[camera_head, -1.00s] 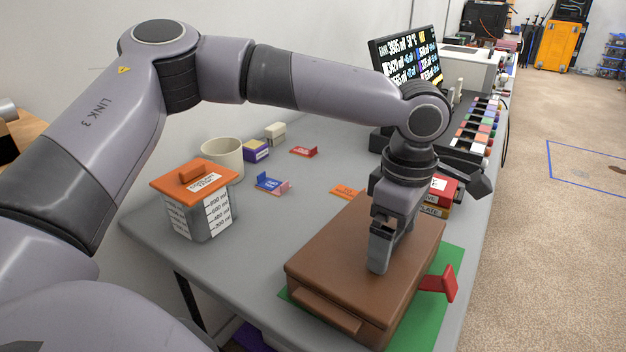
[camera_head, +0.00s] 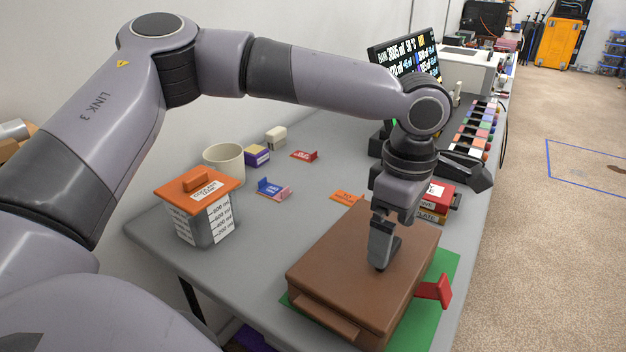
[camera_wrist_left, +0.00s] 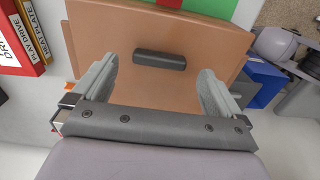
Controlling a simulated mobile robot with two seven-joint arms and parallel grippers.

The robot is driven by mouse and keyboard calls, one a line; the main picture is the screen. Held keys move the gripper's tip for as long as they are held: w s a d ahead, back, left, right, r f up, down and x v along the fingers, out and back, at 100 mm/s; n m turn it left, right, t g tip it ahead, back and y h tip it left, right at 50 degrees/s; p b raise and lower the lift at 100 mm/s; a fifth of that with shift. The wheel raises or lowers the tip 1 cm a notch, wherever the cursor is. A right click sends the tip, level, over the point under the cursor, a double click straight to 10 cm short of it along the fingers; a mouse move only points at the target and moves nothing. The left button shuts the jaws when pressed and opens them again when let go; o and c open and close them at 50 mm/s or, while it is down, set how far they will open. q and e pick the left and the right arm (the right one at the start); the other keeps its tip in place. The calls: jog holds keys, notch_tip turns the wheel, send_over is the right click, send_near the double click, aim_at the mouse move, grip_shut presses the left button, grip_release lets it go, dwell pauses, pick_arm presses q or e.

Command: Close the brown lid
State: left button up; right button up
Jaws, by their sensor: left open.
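The brown lid (camera_head: 345,255) lies flat on top of the brown box, with a ledge (camera_head: 325,315) at its near side. My left gripper (camera_head: 382,262) points down at the lid's right part, at or just above its surface; contact cannot be told. In the left wrist view the brown lid (camera_wrist_left: 150,28) fills the middle, with a dark bar (camera_wrist_left: 160,60) on it. There my left gripper's (camera_wrist_left: 160,75) fingers are spread apart with nothing between them. My right gripper is not in view.
A green mat (camera_head: 440,285) lies under the box, and a red tab (camera_head: 440,290) sticks out at right. An orange-lidded container (camera_head: 205,225) and a beige cup (camera_head: 223,158) stand at left. The table between is mostly clear.

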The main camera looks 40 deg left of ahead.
pick_arm(q)
jog(key=shift+r+p, duration=2.1)
jog(key=shift+r, duration=0.4)
notch_tip(320, 180, up, 6)
jog(key=r+p, duration=0.1)
send_over(392, 249)
